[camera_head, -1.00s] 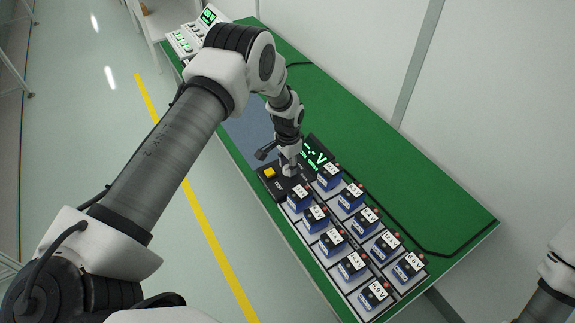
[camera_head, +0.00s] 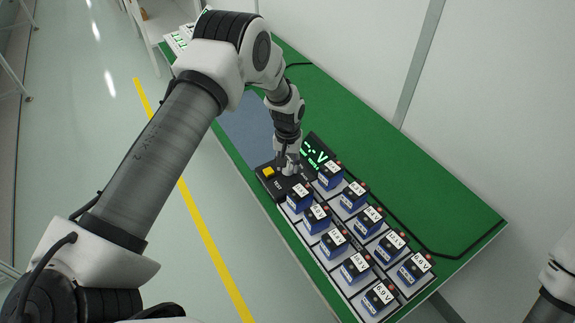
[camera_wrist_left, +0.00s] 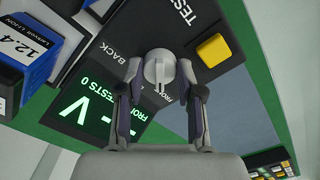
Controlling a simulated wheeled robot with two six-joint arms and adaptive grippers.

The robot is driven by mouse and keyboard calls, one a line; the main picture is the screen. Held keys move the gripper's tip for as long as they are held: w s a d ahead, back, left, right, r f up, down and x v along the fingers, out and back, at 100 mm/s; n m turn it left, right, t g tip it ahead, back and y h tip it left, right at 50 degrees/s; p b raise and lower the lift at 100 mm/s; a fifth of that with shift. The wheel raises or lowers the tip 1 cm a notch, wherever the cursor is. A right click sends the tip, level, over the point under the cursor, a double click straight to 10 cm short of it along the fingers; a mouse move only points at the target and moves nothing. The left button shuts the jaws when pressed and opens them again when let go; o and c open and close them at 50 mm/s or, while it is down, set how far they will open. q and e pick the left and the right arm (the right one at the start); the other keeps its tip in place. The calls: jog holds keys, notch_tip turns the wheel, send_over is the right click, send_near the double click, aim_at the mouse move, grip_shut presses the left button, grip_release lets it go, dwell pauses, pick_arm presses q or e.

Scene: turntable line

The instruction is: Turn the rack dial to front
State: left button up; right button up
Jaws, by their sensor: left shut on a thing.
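The rack dial (camera_wrist_left: 159,68) is a round grey knob with a raised grip bar, on a black tester panel (camera_wrist_left: 205,85). The panel also shows in the head view (camera_head: 270,187). My left gripper (camera_wrist_left: 160,74) points down at the panel, its fingers on both sides of the dial and shut on it. In the head view the left gripper (camera_head: 287,167) hides most of the dial. "BACK" is printed left of the dial; lettering below is partly hidden by the fingers. My right gripper is out of view; only a bit of that arm shows at the right edge.
A yellow button (camera_wrist_left: 213,50) sits beside the dial. A green-lit display (camera_wrist_left: 88,110) reads "V" and "TESTS 0". Several blue labelled batteries (camera_head: 333,242) stand in rack slots close by.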

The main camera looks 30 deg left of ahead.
aim_at(288, 165)
pick_arm(q)
jog(key=shift+f+n, duration=0.15)
jog(key=shift+n, duration=0.45)
jog(key=o, duration=1)
jog(key=shift+o, duration=0.8)
jog(key=shift+w, duration=0.15)
notch_tip(288, 165, up, 12)
jog(key=shift+f, duration=0.1)
